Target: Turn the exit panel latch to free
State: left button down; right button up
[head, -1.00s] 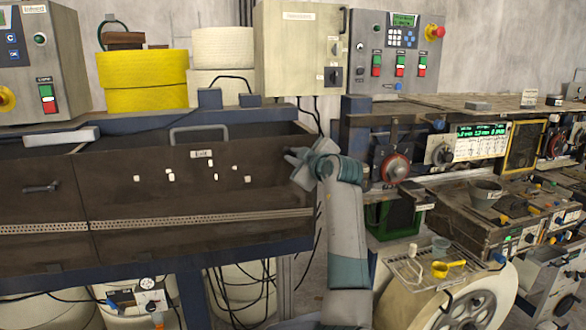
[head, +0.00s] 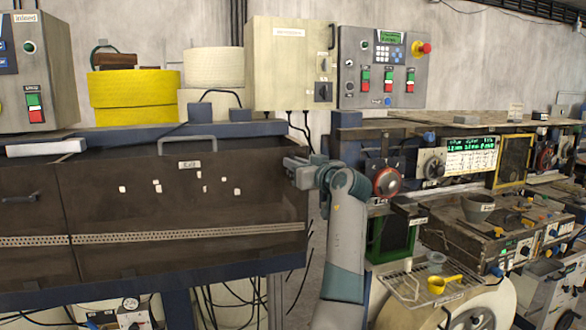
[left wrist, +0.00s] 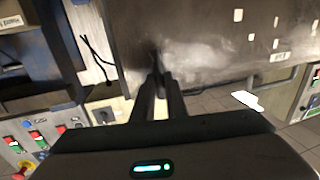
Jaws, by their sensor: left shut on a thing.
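The brown exit panel (head: 140,210) with its "Exit" label (head: 189,164) stands on the left in the head view, and it also shows in the left wrist view (left wrist: 200,30). My left gripper (head: 290,164) is at the panel's upper right end, against its face. In the left wrist view its two fingers (left wrist: 160,88) are close together on a small dark latch (left wrist: 157,58). The gripper hides the latch in the head view, and I cannot tell its turn angle. My right gripper is not in view.
A grey handle (head: 187,134) rises from the panel's top edge. A control box (head: 382,68) with a red button stands behind on the right. A machine bench with a red-rimmed dial (head: 387,182) lies close right of my arm. Cables hang below the panel.

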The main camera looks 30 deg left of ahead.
pick_arm(q)
jog(key=shift+r, duration=0.2)
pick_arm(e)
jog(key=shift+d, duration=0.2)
pick_arm(q)
jog(key=c, duration=1.9)
grip_release()
jog(key=shift+c, duration=0.2)
jog(key=shift+o, duration=0.7)
jog(key=shift+w+f, duration=0.1)
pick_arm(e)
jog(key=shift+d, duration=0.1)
pick_arm(q)
jog(key=shift+d+f, duration=0.1)
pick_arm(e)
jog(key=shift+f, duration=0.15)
